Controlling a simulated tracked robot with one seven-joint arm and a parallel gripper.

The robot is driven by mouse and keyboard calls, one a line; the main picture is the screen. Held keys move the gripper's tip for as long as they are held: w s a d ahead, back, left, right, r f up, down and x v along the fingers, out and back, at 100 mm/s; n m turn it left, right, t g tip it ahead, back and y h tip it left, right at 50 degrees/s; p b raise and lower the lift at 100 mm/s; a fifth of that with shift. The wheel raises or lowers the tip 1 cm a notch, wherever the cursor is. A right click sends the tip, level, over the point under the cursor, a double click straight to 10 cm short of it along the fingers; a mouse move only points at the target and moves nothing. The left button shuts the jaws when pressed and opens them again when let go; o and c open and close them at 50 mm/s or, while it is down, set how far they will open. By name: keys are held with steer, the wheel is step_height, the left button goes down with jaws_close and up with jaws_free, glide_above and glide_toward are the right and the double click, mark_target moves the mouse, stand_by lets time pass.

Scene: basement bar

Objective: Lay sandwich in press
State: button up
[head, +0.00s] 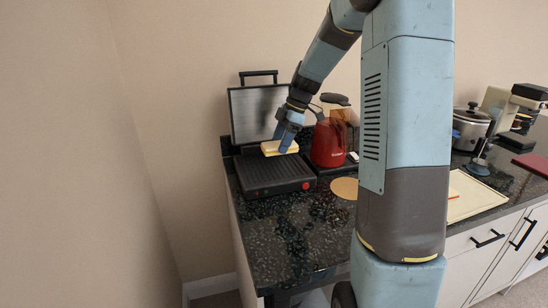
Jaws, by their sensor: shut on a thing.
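The sandwich (270,148), pale yellow and flat, is held by my gripper (284,146), which is shut on it. The press (262,180) is black with a ribbed lower plate and stands on the dark counter. Its lid (252,112) is raised at the back, with a black handle on top. The sandwich is over the back right part of the lower plate, in front of the lid. I cannot tell how high it is above the plate. My gripper's fingers partly cover the sandwich's right side.
A red kettle (326,146) stands close to the right of the press. A round tan board (345,188) lies on the counter in front of it. A slow cooker (470,128) and a pale cutting board (473,196) are further right. Bare counter (290,235) lies in front of the press.

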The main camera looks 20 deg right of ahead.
mark_target(270, 167)
steer(key=w+f, duration=0.1)
steer(key=w+a+f, duration=0.1)
steer(key=f, duration=0.1)
steer(key=shift+w+a+f, duration=0.15)
steer(key=shift+w+f, duration=0.05)
steer(key=shift+w, duration=0.05)
steer(key=shift+w+a+f, duration=0.1)
steer(key=shift+f, duration=0.85)
steer(key=shift+w+a+f, duration=0.1)
steer(key=shift+f, duration=0.8)
steer(key=shift+f, duration=0.1)
steer(key=o, duration=1.2)
steer(key=shift+c, duration=0.2)
